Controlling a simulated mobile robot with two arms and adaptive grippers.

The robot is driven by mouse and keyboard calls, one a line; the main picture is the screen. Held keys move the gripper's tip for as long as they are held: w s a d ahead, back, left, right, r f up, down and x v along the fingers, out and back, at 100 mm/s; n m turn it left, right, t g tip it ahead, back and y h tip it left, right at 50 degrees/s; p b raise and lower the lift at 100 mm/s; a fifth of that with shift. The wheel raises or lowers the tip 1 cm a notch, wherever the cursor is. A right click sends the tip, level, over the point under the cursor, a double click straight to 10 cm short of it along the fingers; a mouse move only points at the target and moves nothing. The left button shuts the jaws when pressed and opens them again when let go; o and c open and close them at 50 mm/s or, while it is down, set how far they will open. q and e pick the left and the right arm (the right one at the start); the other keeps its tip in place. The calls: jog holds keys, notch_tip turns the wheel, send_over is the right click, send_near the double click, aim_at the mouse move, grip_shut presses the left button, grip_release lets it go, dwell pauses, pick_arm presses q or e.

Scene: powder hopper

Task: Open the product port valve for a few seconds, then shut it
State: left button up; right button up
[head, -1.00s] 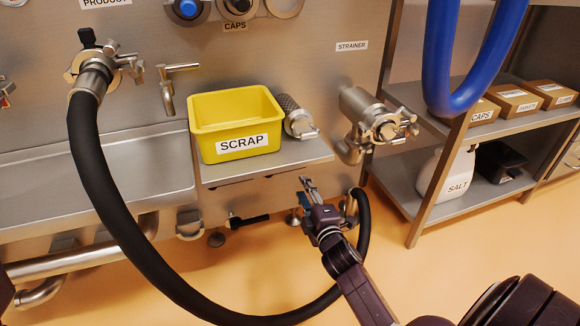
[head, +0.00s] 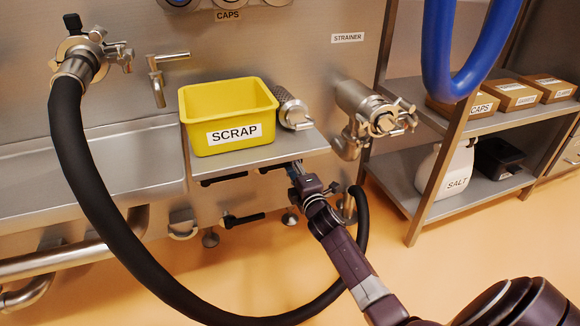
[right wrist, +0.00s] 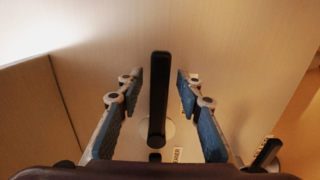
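The steel port (head: 82,55) at the upper left has a black hose clamped to it and a black knob (head: 73,22) on top. My right gripper (head: 295,168) reaches to the front edge of the shelf, its tips partly hidden there. In the right wrist view, my right gripper (right wrist: 160,90) is open, with a black lever handle (right wrist: 158,95) standing between its blue-padded fingers, apparently untouched. Which fitting this lever serves cannot be told. My left gripper is not in view.
A yellow SCRAP bin (head: 228,117) and a strainer (head: 292,111) stand on the steel shelf (head: 262,158). Another black handle (head: 242,219) sits on the panel below. The black hose (head: 100,215) loops across the floor area. A storage rack (head: 450,150) stands right.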

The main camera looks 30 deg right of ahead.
grip_shut()
dwell(0.3)
